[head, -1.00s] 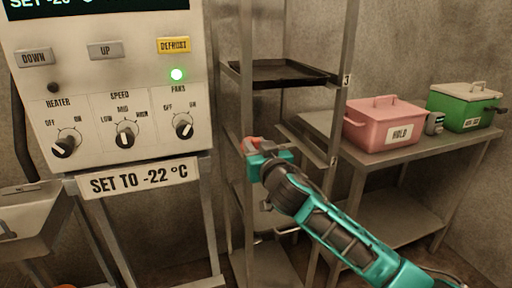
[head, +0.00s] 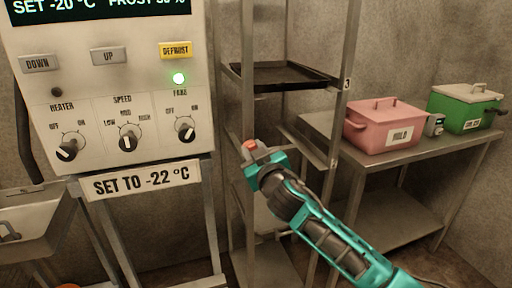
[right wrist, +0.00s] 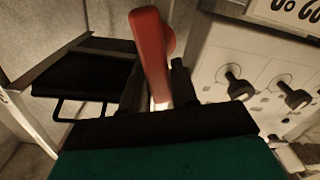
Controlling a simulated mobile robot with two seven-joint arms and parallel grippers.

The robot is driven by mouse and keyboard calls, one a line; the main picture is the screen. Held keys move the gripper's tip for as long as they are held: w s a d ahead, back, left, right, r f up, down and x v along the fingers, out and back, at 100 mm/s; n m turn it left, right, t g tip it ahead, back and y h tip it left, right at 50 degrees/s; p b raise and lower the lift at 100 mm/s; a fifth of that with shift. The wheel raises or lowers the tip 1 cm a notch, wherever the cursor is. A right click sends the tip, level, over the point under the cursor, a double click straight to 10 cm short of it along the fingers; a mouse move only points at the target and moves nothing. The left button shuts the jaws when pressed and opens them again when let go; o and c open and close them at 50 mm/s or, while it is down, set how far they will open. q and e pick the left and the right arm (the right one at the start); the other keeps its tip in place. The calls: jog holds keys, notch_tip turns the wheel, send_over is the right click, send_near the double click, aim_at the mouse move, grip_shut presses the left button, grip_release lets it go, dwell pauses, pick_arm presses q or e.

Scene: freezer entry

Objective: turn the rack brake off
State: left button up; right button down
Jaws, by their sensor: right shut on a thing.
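The rack brake shows as a red lever (right wrist: 151,55) standing up between my fingers in the right wrist view. In the head view its small red part (head: 249,146) shows at the front of the metal rack (head: 249,110). My right gripper (head: 257,157) is shut on the lever, with its two dark fingers (right wrist: 158,85) on either side of it. The lever's lower end and pivot are hidden behind the gripper. My left gripper is in neither view.
A control panel (head: 110,110) with knobs stands left of the rack. A dark tray (head: 283,76) lies on the upper rack shelf. A pink box (head: 372,120) and a green box (head: 455,112) stand on a metal table (head: 400,155) at right.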

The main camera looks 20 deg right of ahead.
jog(key=n, duration=0.2)
jog(key=n+p, duration=0.1)
jog(key=n, duration=0.1)
jog(key=a+n+p, duration=0.1)
jog(key=n, duration=0.1)
jog(key=shift+f+n, duration=0.3)
jog(key=n, duration=0.1)
jog(key=n+p, duration=0.1)
jog(key=n, duration=0.1)
jog(key=f+n, duration=0.1)
jog(key=n, duration=0.1)
jog(key=shift+a, duration=0.25)
jog(key=shift+f+n, duration=0.1)
jog(key=shift+n, duration=0.2)
jog(key=c, duration=1)
grip_release()
jog(key=shift+o, duration=0.2)
jog(key=shift+s, duration=0.15)
jog(key=s, duration=1.2)
jog(key=shift+s+d, duration=0.25)
jog(key=shift+s, duration=0.1)
